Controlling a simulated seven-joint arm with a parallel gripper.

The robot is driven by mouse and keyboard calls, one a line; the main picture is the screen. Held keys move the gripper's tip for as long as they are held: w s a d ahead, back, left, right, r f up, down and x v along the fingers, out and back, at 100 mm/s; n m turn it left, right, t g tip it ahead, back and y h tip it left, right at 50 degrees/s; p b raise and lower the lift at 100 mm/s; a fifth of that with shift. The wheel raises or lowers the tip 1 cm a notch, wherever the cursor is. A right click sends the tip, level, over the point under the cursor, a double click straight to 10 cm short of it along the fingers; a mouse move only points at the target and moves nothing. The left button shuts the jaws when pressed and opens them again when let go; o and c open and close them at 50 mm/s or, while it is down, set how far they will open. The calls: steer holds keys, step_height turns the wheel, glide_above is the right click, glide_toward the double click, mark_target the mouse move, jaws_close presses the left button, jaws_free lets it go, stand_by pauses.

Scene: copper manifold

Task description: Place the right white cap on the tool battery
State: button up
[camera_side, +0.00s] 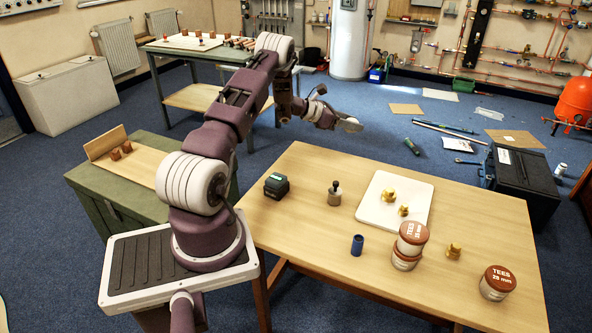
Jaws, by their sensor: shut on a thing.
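The tool battery (276,185) is a dark, blocky piece on the left part of the wooden table, standing alone. My gripper (337,121) is raised beyond the table's far edge, to the right of the battery in the picture and well apart from it. It is shut on a small pale thing (351,125), held sideways at its tip. The pale thing is too small to tell for certain whether it is a white cap. I cannot make out a loose white cap on the table.
The wooden table (310,225) holds a dark-knobbed grey fitting (335,194), a blue cylinder (357,245), a white board (377,211) with brass fittings (389,195), stacked brown-lidded tubs (408,252), another brass fitting (453,251) and a single tub (497,283). Bare wood surrounds the battery.

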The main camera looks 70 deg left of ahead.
step_height(320, 180, up, 5)
steer(key=shift+r, duration=0.15)
steer(key=s+d+f+m+g+h, duration=0.25)
steer(key=d+m+h, duration=0.25)
steer(key=d, duration=0.3)
steer(key=s+d+f+m+g+h, duration=0.2)
steer(key=d+f+m+h, duration=0.2)
steer(key=d, duration=0.5)
steer(key=s+d+f+m+g+h, duration=0.1)
steer(key=s+d+f+m+g, duration=0.1)
steer(key=s+d+m+g, duration=0.4)
steer(key=s+d+f+m+g+h, duration=0.1)
steer(key=s+d+f+m+g, duration=0.1)
steer(key=s+m+g, duration=0.7)
steer(key=s+a+m+g+y, duration=0.2)
steer(key=s+m+g+y, duration=0.35)
steer(key=s, duration=0.25)
step_height(320, 180, up, 10)
steer(key=r+m+t+y, duration=0.1)
steer(key=m+t+y, duration=0.6)
steer(key=m+y, duration=1.2)
glide_above(276, 178)
steer(key=shift+g, duration=0.4)
step_height(276, 178, down, 16)
steer(key=shift+a+r, duration=0.1)
steer(key=shift+r, duration=0.15)
steer(key=shift+f, duration=0.1)
